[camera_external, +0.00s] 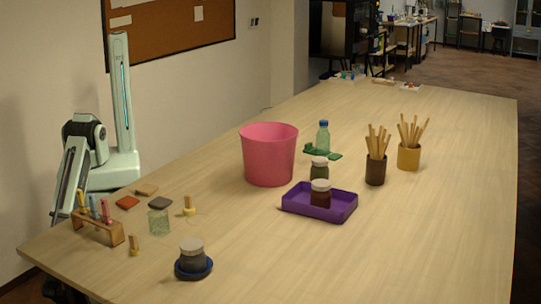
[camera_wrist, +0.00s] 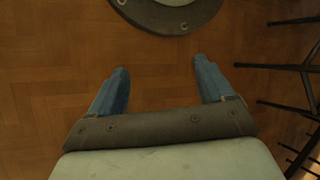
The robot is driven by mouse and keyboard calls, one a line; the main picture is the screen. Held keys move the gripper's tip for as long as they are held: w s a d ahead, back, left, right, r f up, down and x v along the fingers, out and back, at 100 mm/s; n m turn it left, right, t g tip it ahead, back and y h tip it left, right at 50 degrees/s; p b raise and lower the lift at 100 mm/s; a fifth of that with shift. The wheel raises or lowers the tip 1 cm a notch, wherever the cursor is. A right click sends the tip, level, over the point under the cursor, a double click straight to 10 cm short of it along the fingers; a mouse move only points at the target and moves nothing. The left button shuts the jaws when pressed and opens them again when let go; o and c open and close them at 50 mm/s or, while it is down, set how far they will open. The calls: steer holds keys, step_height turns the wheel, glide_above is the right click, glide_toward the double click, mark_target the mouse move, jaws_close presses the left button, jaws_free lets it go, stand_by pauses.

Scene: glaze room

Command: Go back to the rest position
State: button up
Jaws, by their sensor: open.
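In the wrist view, my gripper (camera_wrist: 160,88) is open, its two blue fingers wide apart with nothing between them. Below it is a brown wooden floor (camera_wrist: 45,60), and part of a dark round base with bolts (camera_wrist: 165,14) shows at the top edge. In the outside view, my pale arm stands at the left, beside the table's far left edge, with a link folded down. My gripper cannot be made out in that view.
The long wooden table (camera_external: 420,250) holds a pink bucket (camera_external: 269,160), a purple tray (camera_external: 335,213) with a jar, a jar on a blue dish (camera_external: 193,276), two stick cups, and a tool rack (camera_external: 98,230) near my arm. Dark metal legs (camera_wrist: 290,65) stand right in the wrist view. The table's right side is clear.

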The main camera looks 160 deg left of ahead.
steer(key=s+a+r+m+h, duration=0.1)
steer(key=s+a+r, duration=0.2)
steer(key=a, duration=0.3)
steer(key=s+a+r+m+g+h, duration=0.1)
steer(key=s+a+r+m, duration=0.1)
steer(key=s+a+r, duration=0.2)
steer(key=s+a, duration=0.2)
steer(key=shift+s+a+r+h, duration=0.2)
steer(key=shift+s+a+h, duration=0.1)
steer(key=shift+a+h, duration=0.1)
